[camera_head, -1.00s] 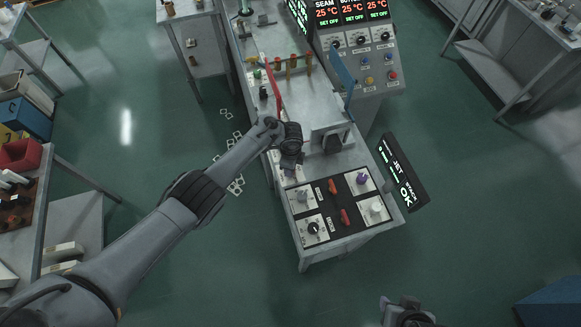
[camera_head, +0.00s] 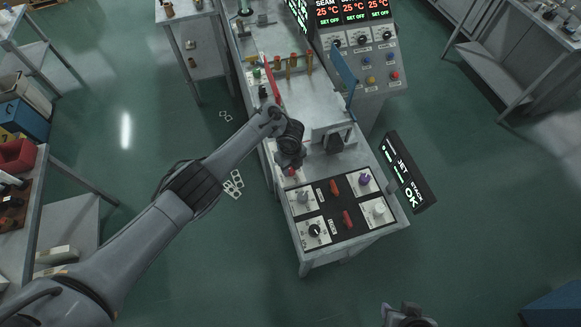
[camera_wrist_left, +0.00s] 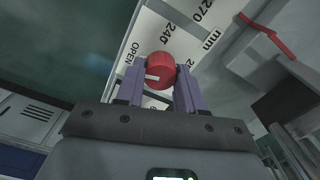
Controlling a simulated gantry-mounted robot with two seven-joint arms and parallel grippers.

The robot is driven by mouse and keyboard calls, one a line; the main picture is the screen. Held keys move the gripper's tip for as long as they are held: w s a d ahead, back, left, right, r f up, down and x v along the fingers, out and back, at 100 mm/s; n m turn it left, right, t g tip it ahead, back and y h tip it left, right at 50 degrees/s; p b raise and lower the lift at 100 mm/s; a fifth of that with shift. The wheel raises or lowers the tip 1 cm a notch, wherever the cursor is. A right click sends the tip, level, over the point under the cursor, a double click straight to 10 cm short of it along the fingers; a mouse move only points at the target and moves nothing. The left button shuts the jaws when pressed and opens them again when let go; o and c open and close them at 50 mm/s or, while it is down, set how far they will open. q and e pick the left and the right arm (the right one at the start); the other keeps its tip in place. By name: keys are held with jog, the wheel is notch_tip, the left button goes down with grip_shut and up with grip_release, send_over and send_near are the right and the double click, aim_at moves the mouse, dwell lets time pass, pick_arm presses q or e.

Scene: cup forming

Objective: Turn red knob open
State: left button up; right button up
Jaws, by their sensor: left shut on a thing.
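The red knob (camera_wrist_left: 160,72) shows in the left wrist view, between the two purple fingers of my left gripper (camera_wrist_left: 159,88). The fingers are shut on its sides. A pale mark on the knob's face lies roughly level in this view. The word OPEN is printed on the white plate (camera_wrist_left: 148,38) beside the knob. In the head view my left gripper (camera_head: 289,163) is at the left edge of the machine bench, and its wrist hides most of the knob. Part of my right gripper (camera_head: 407,316) shows at the bottom edge; its fingers are unclear.
A black control panel (camera_head: 327,214) with several knobs and two red-orange handles sits in front of my left gripper. A display (camera_head: 408,174) reading OK stands to its right. A blue plate (camera_head: 342,82) and a red bar rise from the bench (camera_head: 292,105).

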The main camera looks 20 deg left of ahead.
dwell(0.4)
pick_arm(q)
jog(key=o, duration=1)
jog(key=shift+o, duration=0.2)
notch_tip(320, 180, up, 11)
jog(key=p, duration=0.5)
jog(key=shift+f, duration=0.15)
